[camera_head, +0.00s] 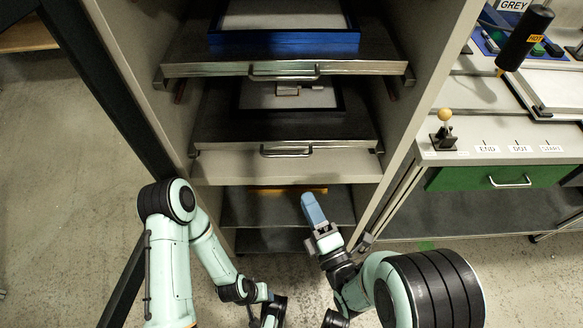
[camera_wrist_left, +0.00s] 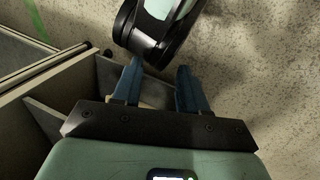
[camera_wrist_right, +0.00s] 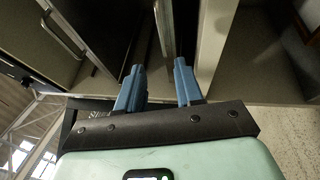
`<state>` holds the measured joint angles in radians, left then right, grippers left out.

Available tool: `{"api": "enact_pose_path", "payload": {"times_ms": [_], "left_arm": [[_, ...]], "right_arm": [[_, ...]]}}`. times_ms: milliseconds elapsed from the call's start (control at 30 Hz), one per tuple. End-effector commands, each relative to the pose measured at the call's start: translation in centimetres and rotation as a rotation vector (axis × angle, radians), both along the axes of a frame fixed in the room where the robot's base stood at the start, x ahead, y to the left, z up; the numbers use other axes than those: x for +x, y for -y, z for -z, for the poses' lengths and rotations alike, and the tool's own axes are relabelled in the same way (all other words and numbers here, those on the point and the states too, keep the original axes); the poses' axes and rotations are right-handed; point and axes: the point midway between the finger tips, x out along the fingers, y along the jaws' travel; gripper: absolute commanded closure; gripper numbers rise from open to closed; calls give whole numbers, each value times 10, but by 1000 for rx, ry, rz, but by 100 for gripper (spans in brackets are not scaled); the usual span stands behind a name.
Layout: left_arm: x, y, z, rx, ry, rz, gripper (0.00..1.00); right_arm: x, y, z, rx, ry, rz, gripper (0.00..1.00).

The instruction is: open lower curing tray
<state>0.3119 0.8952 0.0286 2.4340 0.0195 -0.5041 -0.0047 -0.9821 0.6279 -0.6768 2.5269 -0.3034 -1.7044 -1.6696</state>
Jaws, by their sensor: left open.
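The lower curing tray (camera_head: 330,134) is a dark metal shelf with a bar handle (camera_head: 287,150) on its pale front. A dark frame with small pale pieces lies on it. A bar handle (camera_wrist_right: 62,36) on a panel also shows at the left of the right wrist view. My right gripper (camera_head: 308,200) is below the tray handle, before the open bottom compartment, and does not touch the handle. Its blue fingers (camera_wrist_right: 160,76) are apart and empty.
The upper tray (camera_head: 220,69) with its handle and a blue frame is above. The grey cabinet's side walls (camera_head: 425,90) flank both trays. At right, a bench has a green drawer (camera_head: 500,177), a small lever (camera_head: 444,128) and a black bottle (camera_head: 524,38). Bare floor (camera_head: 65,180) lies at left.

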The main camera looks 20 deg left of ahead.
Motion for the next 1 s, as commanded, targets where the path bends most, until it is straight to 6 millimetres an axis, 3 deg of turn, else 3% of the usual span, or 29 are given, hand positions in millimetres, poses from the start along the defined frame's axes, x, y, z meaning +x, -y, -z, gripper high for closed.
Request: {"api": "enact_pose_path", "payload": {"times_ms": [33,267,700,1000], "left_arm": [[9,-4,13,10,21,-10,57],[46,-21,44,56,118,-47,57],[52,-24,43,64,137,-54,57],[55,-26,45,68,146,-58,57]], "right_arm": [[2,-1,4,6,2,0,64],[9,-4,5,15,-10,-2,64],[76,-60,-14,7,-10,-3,64],[90,-71,-18,8,-13,-2,64]]}}
